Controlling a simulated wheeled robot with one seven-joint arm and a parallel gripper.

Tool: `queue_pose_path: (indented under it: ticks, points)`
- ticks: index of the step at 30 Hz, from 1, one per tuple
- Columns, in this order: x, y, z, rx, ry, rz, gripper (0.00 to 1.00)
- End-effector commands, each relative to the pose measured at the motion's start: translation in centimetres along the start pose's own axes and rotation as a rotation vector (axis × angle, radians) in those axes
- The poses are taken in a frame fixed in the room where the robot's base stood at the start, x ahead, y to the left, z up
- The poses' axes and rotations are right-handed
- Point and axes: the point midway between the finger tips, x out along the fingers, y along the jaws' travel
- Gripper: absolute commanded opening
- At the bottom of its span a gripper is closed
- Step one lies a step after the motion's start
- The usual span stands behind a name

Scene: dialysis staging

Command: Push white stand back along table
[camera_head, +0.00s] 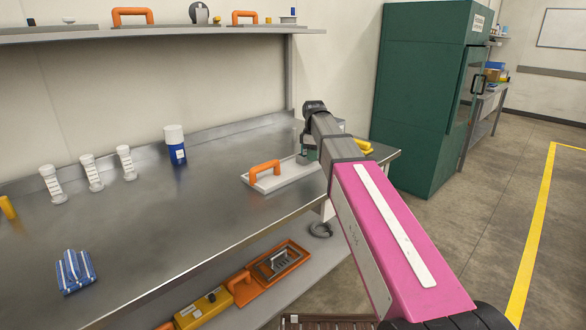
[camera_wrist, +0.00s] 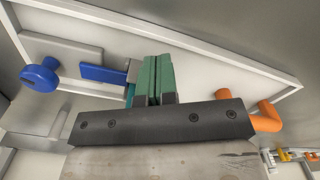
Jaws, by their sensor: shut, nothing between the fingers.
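The white stand (camera_head: 285,181) is a low, flat white base with an orange handle (camera_head: 265,171) at its left end. It lies on the steel table near the right end. In the wrist view the white stand (camera_wrist: 232,73) fills the upper part, with a blue knob (camera_wrist: 39,75) and a blue block (camera_wrist: 105,74) at left and the orange handle (camera_wrist: 264,118) at right. My gripper (camera_head: 308,154) is over the stand's right part, right of the handle. Its green fingers (camera_wrist: 158,76) are together and empty. I cannot tell whether they touch the stand. My arm hides the stand's right part.
A blue bottle with white cap (camera_head: 175,146) and several white cylinders (camera_head: 91,173) stand left on the table (camera_head: 165,225). A blue striped packet (camera_head: 75,271) lies near the front. A yellow item (camera_head: 363,146) is behind my arm. A green cabinet (camera_head: 420,95) stands right.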

Motion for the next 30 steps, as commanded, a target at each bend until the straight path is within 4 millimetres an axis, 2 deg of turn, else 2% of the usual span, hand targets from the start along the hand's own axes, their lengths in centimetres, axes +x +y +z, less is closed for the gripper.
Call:
queue_pose_path:
  ticks: [18,30]
  points:
    - [1.5,0.0,0.0,0.0,0.0,0.0,0.0]
    - [1.6,0.1,-0.1,0.0,0.0,0.0,0.0]
